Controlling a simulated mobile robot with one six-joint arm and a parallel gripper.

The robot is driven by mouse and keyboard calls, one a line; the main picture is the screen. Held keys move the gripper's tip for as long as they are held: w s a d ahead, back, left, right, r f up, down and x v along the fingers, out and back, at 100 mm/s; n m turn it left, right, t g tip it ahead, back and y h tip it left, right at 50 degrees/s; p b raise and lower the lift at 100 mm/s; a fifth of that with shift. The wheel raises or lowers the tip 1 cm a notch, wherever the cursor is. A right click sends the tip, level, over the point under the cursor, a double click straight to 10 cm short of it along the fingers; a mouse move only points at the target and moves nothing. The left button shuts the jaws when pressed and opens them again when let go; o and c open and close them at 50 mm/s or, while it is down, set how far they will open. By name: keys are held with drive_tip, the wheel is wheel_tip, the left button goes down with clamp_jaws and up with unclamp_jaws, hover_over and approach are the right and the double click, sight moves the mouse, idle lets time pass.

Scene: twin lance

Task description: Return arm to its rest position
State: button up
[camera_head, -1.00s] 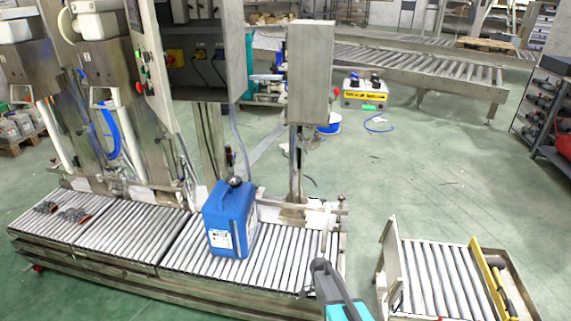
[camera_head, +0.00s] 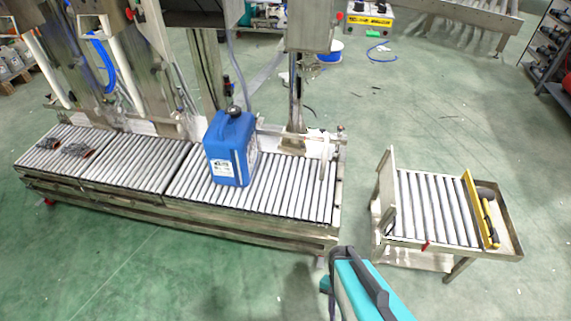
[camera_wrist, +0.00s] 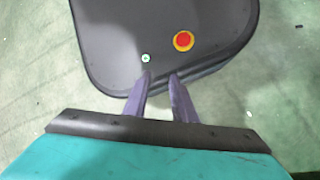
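My arm shows in the head view as a teal and black link at the bottom, right of centre. My gripper is not visible in the head view. In the wrist view my gripper (camera_wrist: 161,76) has two dark purple fingers with a gap between their tips and nothing held. The fingers point over a dark rounded body with a red and yellow button, which looks like my own base. A blue canister (camera_head: 230,148) with a black cap stands upright on the roller conveyor (camera_head: 290,190), apart from my arm.
A short roller table (camera_head: 432,208) with a yellow bar (camera_head: 480,208) stands to the right. A steel post with a box (camera_head: 311,25) rises behind the conveyor. A yellow control box (camera_head: 369,18) is at the back. Green floor (camera_head: 450,120) is open between them.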

drive_tip(key=n, duration=0.2)
drive_tip(key=a+n, duration=0.1)
drive_tip(key=n, duration=0.1)
drive_tip(key=n+t, duration=0.1)
drive_tip(key=n, duration=0.1)
drive_tip(key=shift+w+a+r+n+y, duration=0.15)
drive_tip(key=shift+w+a+n+y, duration=0.05)
drive_tip(key=shift+w+n+y, duration=0.1)
